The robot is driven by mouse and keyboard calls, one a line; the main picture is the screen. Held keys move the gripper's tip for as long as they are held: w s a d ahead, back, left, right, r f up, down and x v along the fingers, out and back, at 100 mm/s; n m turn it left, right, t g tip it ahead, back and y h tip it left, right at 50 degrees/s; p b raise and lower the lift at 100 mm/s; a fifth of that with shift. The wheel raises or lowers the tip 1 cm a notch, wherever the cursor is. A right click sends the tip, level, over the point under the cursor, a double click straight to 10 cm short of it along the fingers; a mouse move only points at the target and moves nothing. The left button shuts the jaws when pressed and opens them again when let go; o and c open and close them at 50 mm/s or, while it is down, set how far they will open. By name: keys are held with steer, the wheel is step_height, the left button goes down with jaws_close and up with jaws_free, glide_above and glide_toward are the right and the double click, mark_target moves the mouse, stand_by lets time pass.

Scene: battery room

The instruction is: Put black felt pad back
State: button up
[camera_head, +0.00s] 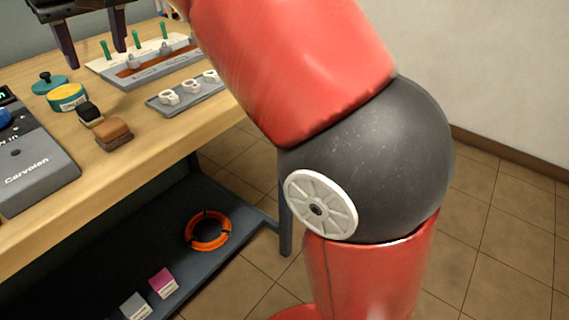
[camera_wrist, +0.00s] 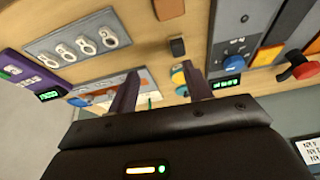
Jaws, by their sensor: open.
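A small black pad-like block (camera_head: 88,112) with a tan part below it lies on the wooden bench, beside the yellow tin; I take it to be the black felt pad. In the wrist view a small dark block (camera_wrist: 177,47) ahead of the fingers seems to be the same thing. A brown block (camera_head: 114,130) sits close to it, also in the wrist view (camera_wrist: 168,9). My gripper (camera_head: 96,58) is open and empty above the back of the bench. Its two fingers also show apart in the wrist view (camera_wrist: 160,70). No empty place for the pad is clearly visible.
A grey tray (camera_head: 160,104) of white rings and a rack (camera_head: 155,72) with green pegs stand behind. A yellow tin (camera_head: 68,97), teal lid (camera_head: 50,83) and grey device (camera_head: 35,170) stand left. An orange coil (camera_head: 208,230) lies on the lower shelf.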

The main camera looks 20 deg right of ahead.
steer(key=s+d+f+m, duration=0.15)
steer(key=d+f, duration=0.25)
steer(key=d, duration=0.4)
steer(key=s+d+f+m, duration=0.1)
steer(key=s+d+f, duration=0.4)
steer(key=f, duration=0.2)
steer(key=s+d+f+m+t+h, duration=0.1)
steer(key=s+d+f, duration=0.3)
steer(key=f, duration=0.4)
steer(key=s+d+f+m+h, duration=0.1)
steer(key=s+d+f+m, duration=0.1)
steer(key=s+d+f, duration=0.3)
step_height(320, 180, down, 3)
steer(key=shift+s+d+f+t, duration=0.1)
steer(key=shift+s+d+t, duration=0.25)
steer(key=shift+d, duration=0.25)
